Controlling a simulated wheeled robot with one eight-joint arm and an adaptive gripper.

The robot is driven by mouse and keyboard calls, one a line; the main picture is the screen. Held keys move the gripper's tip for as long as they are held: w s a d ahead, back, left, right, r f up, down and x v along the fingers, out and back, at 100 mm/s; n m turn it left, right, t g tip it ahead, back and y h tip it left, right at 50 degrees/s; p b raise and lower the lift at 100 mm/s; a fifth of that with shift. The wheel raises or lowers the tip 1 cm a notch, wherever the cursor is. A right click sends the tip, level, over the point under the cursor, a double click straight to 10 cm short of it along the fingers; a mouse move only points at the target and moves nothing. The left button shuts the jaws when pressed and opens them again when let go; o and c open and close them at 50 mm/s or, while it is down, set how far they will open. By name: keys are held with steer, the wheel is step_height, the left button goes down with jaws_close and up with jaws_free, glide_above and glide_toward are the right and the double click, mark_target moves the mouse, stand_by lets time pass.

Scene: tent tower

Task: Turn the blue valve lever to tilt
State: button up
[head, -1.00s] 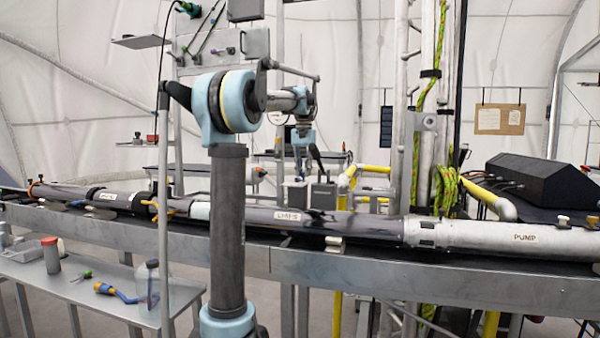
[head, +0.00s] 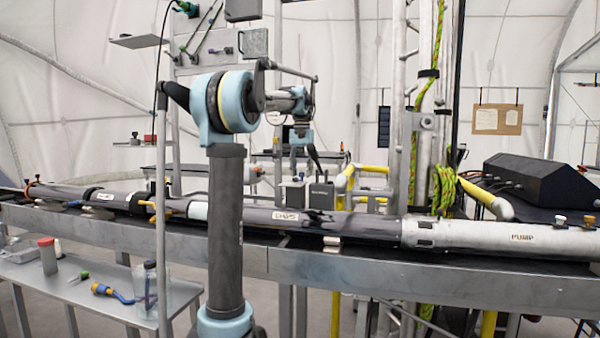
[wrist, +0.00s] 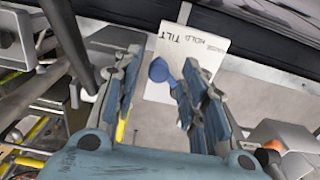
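In the wrist view the blue valve lever (wrist: 159,70) shows as a rounded blue knob between the tips of my gripper (wrist: 153,78). The fingers are spread, with gaps visible beside the knob; the right fingertip is close to it, and I cannot tell if they touch. Behind the knob is a white plate (wrist: 190,50) with upside-down lettering including TILT and HOLD. In the head view my gripper (head: 296,160) hangs over the far side of the long pipe, by small grey boxes.
A long pipe (head: 470,234) marked PUMP runs along a metal rail (head: 400,280) across the front. Yellow pipes (head: 370,168) and an upright mast with a green rope (head: 440,190) stand right of my gripper. A side table (head: 90,275) holds bottles at left.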

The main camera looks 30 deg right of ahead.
step_height(320, 180, up, 12)
stand_by(0.6)
steer(key=shift+w+a, duration=0.1)
steer(key=shift+a, duration=0.05)
stand_by(0.4)
